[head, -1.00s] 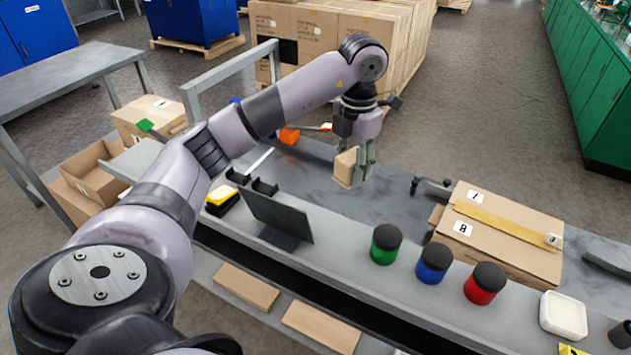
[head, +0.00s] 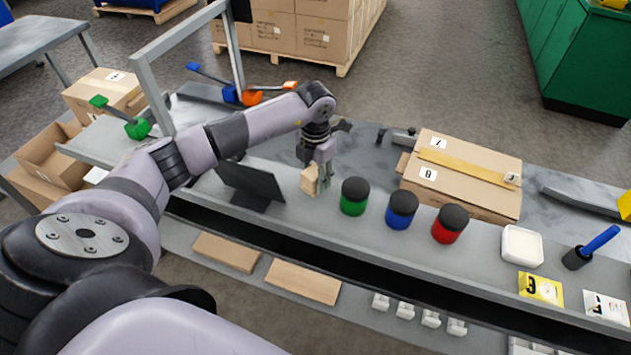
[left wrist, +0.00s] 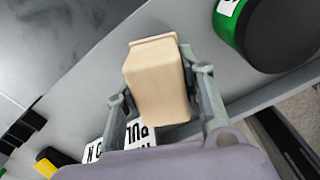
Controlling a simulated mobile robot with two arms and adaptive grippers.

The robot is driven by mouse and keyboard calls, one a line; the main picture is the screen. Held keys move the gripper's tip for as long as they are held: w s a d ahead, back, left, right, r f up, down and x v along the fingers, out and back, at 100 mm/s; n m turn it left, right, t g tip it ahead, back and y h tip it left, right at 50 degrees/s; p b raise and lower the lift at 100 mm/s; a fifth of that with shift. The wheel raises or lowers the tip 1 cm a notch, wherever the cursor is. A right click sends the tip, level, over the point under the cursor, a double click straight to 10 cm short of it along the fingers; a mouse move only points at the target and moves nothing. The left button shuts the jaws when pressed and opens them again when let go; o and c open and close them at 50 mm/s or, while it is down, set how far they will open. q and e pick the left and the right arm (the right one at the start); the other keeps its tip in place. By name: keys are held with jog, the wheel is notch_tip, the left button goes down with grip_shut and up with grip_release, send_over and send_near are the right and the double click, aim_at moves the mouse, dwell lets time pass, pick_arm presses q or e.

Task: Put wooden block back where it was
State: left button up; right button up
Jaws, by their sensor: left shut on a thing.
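The wooden block (head: 309,180) is a light tan block held in my left gripper (head: 323,183), just left of the green jar with a black lid (head: 354,196) in the head view. In the left wrist view the block (left wrist: 157,85) sits between the two fingers of my left gripper (left wrist: 160,90), which are shut on it. It is over or near the grey table surface (head: 300,222); I cannot tell whether it touches. The green jar also shows at the top right of the left wrist view (left wrist: 270,30). My right gripper is not in view.
Blue (head: 401,210) and red (head: 450,224) jars stand right of the green one. A dark panel (head: 250,182) stands left of the block. A cardboard box (head: 465,175) lies behind the jars. White lettered labels (left wrist: 128,140) show below the block in the wrist view.

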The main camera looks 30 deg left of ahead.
pick_arm(q)
notch_tip(320, 180, down, 3)
jog(key=shift+r, duration=0.15)
jog(key=o, duration=1)
